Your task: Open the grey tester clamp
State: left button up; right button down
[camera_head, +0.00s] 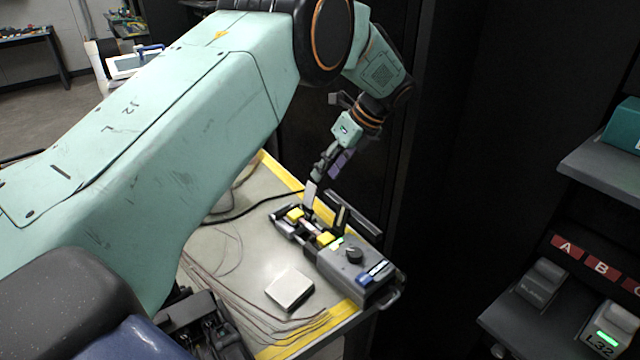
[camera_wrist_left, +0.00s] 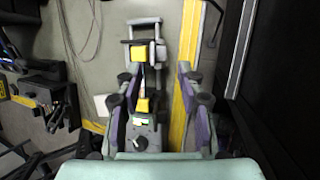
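The grey tester (camera_head: 357,268) lies on the table, with a black knob, a small green-lit display, yellow blocks and an upright dark plate. I take the grey frame at its far end in the left wrist view (camera_wrist_left: 145,30) to be part of its clamp, but cannot tell its state. My left gripper (camera_head: 312,192) points down at the tester's far part. In the left wrist view its two fingers (camera_wrist_left: 158,76) stand wide apart with the tester between them, nearer the left finger. Nothing is held. I see no right gripper that I can be sure of.
A small white square block (camera_head: 290,288) and thin loose fibres lie on the yellow-edged table (camera_head: 232,258). A dark device (camera_head: 200,318) is at its near left. Shelves with red A and B labels (camera_head: 566,247) stand at the right. A dark cabinet is behind the tester.

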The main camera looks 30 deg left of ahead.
aim_at(312, 195)
pick_arm(q)
jog(key=x, duration=0.5)
jog(key=shift+b, duration=0.35)
jog(key=shift+c, duration=1.4)
grip_shut()
jog(key=shift+r, duration=0.1)
